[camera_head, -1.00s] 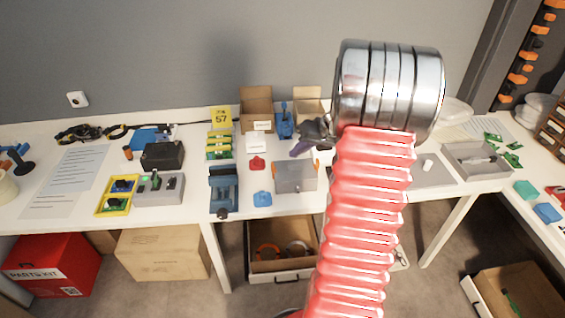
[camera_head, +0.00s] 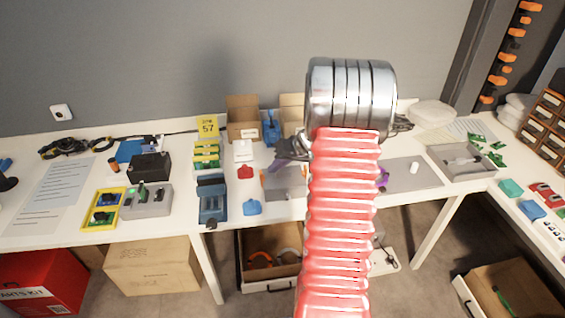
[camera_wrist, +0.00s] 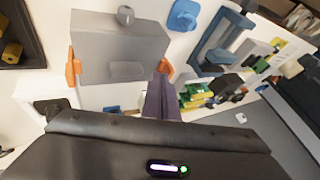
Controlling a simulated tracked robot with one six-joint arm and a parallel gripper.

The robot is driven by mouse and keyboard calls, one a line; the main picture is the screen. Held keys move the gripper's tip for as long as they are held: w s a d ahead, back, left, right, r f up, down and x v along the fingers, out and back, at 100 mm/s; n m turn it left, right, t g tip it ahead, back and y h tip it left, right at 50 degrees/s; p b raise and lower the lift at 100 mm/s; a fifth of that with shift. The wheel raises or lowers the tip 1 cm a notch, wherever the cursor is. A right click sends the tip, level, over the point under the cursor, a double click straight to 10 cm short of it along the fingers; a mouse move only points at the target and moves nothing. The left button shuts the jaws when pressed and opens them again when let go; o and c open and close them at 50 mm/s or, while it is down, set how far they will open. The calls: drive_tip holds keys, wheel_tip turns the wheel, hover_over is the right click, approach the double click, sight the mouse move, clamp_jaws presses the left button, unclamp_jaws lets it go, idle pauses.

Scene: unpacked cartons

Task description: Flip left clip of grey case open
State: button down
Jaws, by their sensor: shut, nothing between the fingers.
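The grey case (camera_head: 284,187) sits near the front edge of the bench in the head view, partly hidden by my arm. In the wrist view the same case (camera_wrist: 118,38) shows an orange clip on each side. The clip at picture right (camera_wrist: 165,67) lies on the case's left side as seen from the head; whether it is latched I cannot tell. My gripper (camera_wrist: 161,80) has its purple fingers shut and empty, with the tips close beside this clip; contact is unclear. The gripper (camera_head: 277,164) also shows above the case's rear left edge in the head view.
Open cartons (camera_head: 243,115) stand at the back. A grey tray (camera_head: 458,165) lies at the right.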

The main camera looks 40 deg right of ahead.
sight(263, 176)
drive_tip(key=shift+x, duration=1.75)
drive_tip(key=shift+d, duration=0.15)
drive_tip(key=shift+w+a, duration=0.1)
drive_tip(key=shift+a, duration=0.2)
